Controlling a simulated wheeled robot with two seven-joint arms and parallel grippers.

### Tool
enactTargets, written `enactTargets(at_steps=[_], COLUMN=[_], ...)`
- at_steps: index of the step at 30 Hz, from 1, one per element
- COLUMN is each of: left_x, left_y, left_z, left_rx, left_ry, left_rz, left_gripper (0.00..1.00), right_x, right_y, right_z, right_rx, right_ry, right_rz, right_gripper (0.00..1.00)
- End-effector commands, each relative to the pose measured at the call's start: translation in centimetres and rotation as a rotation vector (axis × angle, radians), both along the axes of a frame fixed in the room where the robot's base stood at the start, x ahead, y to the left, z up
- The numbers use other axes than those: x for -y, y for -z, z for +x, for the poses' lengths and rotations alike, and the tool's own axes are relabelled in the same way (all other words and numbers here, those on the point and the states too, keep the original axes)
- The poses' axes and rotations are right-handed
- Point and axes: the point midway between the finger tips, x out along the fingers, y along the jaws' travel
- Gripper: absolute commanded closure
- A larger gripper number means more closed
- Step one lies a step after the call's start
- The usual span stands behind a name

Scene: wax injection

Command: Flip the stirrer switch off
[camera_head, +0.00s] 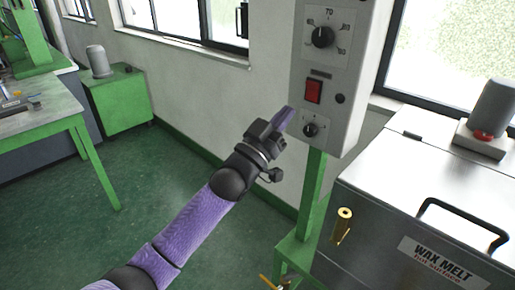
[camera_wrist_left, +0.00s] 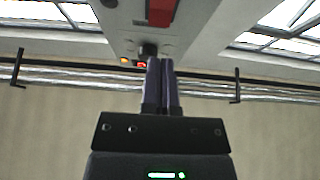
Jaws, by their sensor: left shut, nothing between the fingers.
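A grey control box (camera_head: 326,75) on a green post carries a large dial, a red rocker switch (camera_head: 314,91) and a lower black knob (camera_head: 311,129). No label readable here says which control is the stirrer switch. My left gripper (camera_head: 286,118) is shut and empty, its purple fingertips beside the box's lower left, near the lower knob. In the left wrist view the closed fingers (camera_wrist_left: 161,65) point at the black knob (camera_wrist_left: 148,50), with the red rocker (camera_wrist_left: 160,12) above. I cannot tell whether the fingertips touch the panel. My right gripper is not in view.
A metal wax melt tank (camera_head: 400,200) with a black handle stands at the right, a grey motor (camera_head: 490,105) with a red part on its lid. A brass fitting (camera_head: 343,226) sticks out from the tank. Green benches stand at the left; open floor lies between.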

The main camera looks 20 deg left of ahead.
Motion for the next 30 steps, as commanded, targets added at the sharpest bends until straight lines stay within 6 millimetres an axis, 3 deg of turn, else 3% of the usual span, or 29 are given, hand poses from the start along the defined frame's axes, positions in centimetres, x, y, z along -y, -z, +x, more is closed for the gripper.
enactTargets(at_steps=[12, 30], left_x=[-1.9, -2.1], left_y=[5.1, 5.8], left_z=[-5.2, -5.8], left_rx=[-0.002, -0.008], left_ry=[0.000, -0.003], left_rz=[0.000, 0.001], left_gripper=[1.00, 1.00], right_x=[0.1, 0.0], right_y=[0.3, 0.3], right_z=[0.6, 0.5], right_rx=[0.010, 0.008], right_ry=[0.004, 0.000], right_rz=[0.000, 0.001], right_gripper=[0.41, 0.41])
